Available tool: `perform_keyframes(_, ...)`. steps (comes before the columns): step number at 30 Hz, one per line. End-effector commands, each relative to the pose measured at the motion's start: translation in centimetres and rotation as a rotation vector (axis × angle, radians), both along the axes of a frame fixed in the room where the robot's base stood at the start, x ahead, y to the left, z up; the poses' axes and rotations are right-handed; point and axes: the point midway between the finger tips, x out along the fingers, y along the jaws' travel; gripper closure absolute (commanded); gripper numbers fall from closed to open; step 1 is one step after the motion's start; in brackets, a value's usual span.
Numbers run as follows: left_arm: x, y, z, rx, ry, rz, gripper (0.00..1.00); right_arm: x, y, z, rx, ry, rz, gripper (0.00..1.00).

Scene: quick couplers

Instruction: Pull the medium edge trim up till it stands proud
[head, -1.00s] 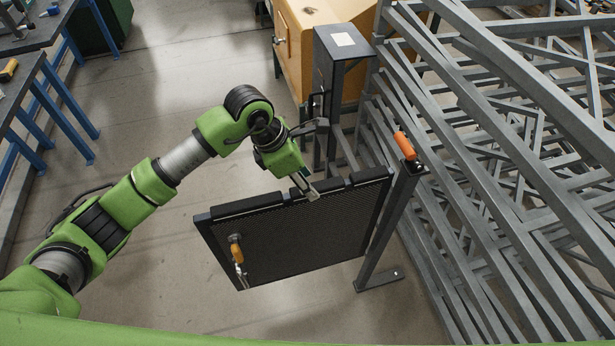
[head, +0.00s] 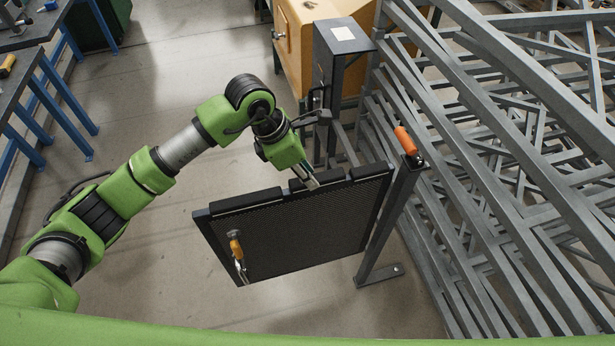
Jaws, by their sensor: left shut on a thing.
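A black mesh panel (head: 290,235) hangs from a grey post, with three black trim pieces along its top edge. The medium edge trim (head: 333,177) is the middle piece, between the long trim (head: 245,201) on the left and the short trim (head: 369,171) on the right. My left gripper (head: 311,183) comes down from above and is shut on the medium trim near its left part. The trim appears to stand a little above its neighbours. The fingertips hide part of it. My right gripper is not in view.
An orange-handled clamp (head: 405,141) sits on top of the post (head: 388,225); another with an orange handle (head: 236,248) is on the panel's left side. Grey steel racking (head: 500,170) fills the right. A wooden cabinet (head: 300,40) stands behind. The floor at left is open.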

Motion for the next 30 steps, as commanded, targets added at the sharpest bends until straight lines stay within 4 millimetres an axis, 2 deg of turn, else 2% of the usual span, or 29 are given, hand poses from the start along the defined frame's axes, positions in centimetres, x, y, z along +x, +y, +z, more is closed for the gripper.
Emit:
perform_keyframes(1, 0.2, -0.1, 0.5, -0.006, -0.008, 0.001, 1.00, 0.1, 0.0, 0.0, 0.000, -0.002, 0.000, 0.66)
perform_keyframes(6, 0.3, -0.1, 0.7, -0.008, -0.011, 0.002, 1.00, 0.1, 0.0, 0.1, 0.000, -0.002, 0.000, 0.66)
perform_keyframes(7, 0.3, -0.1, 0.7, -0.009, -0.012, 0.001, 0.73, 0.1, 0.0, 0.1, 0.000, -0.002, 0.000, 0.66)
perform_keyframes(9, 0.3, -0.1, 0.7, -0.008, -0.011, 0.001, 0.61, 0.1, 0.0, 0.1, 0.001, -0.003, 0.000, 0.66)
perform_keyframes(20, 0.2, 0.0, 0.6, -0.005, -0.008, 0.001, 0.61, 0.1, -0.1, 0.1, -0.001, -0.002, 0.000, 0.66)
perform_keyframes(25, 0.0, 0.8, 2.6, -0.003, -0.011, 0.001, 0.61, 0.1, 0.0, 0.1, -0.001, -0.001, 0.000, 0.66)
perform_keyframes(30, -0.4, 2.2, 6.0, -0.004, -0.015, 0.002, 0.61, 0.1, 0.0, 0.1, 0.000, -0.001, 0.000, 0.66)
